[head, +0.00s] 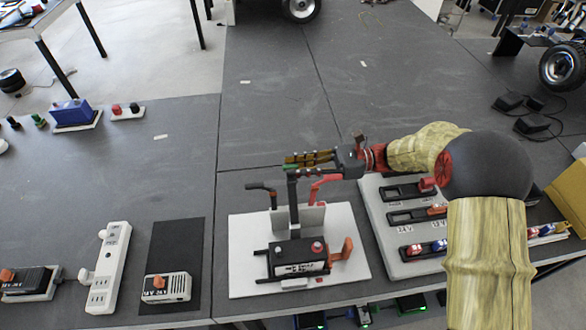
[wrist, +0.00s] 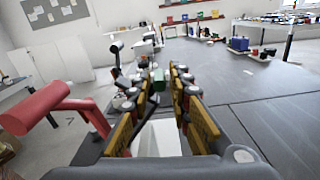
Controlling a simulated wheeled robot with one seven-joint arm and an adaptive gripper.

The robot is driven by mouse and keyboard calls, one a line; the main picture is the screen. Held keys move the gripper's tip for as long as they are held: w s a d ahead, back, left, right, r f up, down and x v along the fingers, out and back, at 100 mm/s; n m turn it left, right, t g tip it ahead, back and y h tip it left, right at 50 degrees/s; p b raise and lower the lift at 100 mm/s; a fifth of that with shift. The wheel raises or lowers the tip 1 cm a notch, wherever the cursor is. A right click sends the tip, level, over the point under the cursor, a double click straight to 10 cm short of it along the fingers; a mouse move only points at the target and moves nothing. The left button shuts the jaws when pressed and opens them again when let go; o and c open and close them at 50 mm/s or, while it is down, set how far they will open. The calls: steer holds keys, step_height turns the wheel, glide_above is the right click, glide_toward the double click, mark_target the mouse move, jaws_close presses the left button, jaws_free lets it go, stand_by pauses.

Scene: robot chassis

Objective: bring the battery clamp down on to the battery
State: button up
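The battery (head: 298,257), a black box with red terminals, sits on a white board (head: 245,270). Behind it a black upright lever (head: 292,188) with a green tip rises from the fixture; this seems to be the battery clamp, standing up. My gripper (head: 292,160) reaches in from the right at the height of that tip. In the wrist view my gripper (wrist: 158,80) is open, and the green tip (wrist: 158,86) shows in the gap between its fingertips. I cannot tell whether the fingers touch it. The battery is not distinguishable in the wrist view.
A red lever (head: 323,184) and a black lever (head: 261,188) stand on either side of the upright lever. An orange handle (head: 343,252) is right of the battery. A switch panel (head: 405,240) lies under my arm.

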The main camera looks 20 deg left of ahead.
steer(key=shift+s+a, duration=0.2)
steer(key=shift+a, duration=0.15)
steer(key=c, duration=0.4)
jaws_close()
